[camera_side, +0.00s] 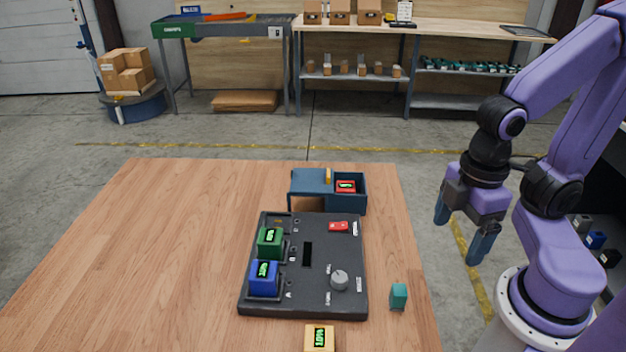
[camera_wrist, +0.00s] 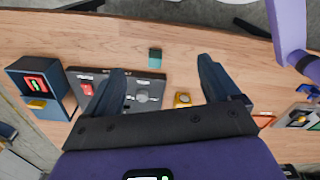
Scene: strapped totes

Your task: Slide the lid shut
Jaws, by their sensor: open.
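A dark blue box (camera_side: 361,200) stands at the back of the table. Its blue lid (camera_side: 310,182), with an upright yellow handle (camera_side: 328,176), covers the left part. The right part is open, and a red block (camera_side: 346,186) with a green display shows inside. In the wrist view the box (camera_wrist: 66,91) is at the far left, with the red block (camera_wrist: 36,82) and yellow handle (camera_wrist: 37,104) visible. My gripper (camera_side: 462,230) is open and empty, in the air right of the table, well apart from the box. Its spread fingers also show in the wrist view (camera_wrist: 162,66).
A dark panel (camera_side: 318,255) with a green block (camera_side: 270,241), blue block (camera_side: 264,278), red switch (camera_side: 338,226) and grey knob (camera_side: 339,280) lies in front of the box. A teal block (camera_side: 398,296) and yellow block (camera_side: 319,338) stand nearby. The table's left side is clear.

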